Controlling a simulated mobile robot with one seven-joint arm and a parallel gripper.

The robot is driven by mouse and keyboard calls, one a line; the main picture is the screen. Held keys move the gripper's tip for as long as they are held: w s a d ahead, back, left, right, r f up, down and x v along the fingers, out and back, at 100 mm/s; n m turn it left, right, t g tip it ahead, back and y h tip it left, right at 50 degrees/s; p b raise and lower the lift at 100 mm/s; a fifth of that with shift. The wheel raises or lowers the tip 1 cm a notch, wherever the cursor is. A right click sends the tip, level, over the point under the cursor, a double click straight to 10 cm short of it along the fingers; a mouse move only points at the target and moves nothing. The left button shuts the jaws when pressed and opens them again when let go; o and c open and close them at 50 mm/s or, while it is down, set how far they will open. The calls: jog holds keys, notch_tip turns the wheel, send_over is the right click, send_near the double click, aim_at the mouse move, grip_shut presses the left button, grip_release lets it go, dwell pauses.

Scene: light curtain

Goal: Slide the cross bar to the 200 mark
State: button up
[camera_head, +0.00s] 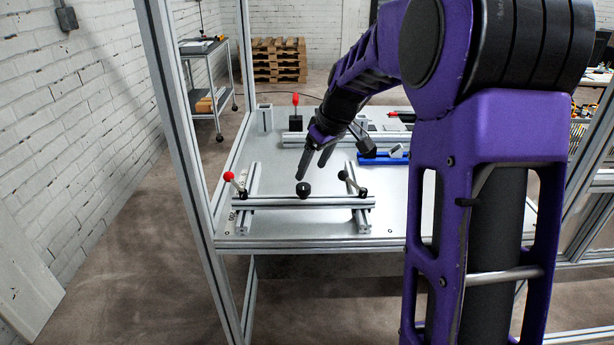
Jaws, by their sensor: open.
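The cross bar (285,202) is a silver aluminium profile lying across two short rails near the front of the grey table. A round black knob (303,189) stands at its middle. Small scale markings (233,217) show by the left rail, too small to read. My gripper (312,170) is open and empty, pointing down and left, above and just behind the knob. I cannot tell how close it is to the knob.
A blue tool or holder (383,159) lies behind and right of the cross bar. Frame posts (185,140) edge the table at left. The table between bar and back fixture is mostly clear.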

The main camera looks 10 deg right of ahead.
jog(key=p+v, duration=0.1)
jog(key=v, duration=0.9)
jog(key=shift+s+r, duration=0.15)
jog(key=shift+r, duration=0.15)
jog(key=shift+d, duration=0.15)
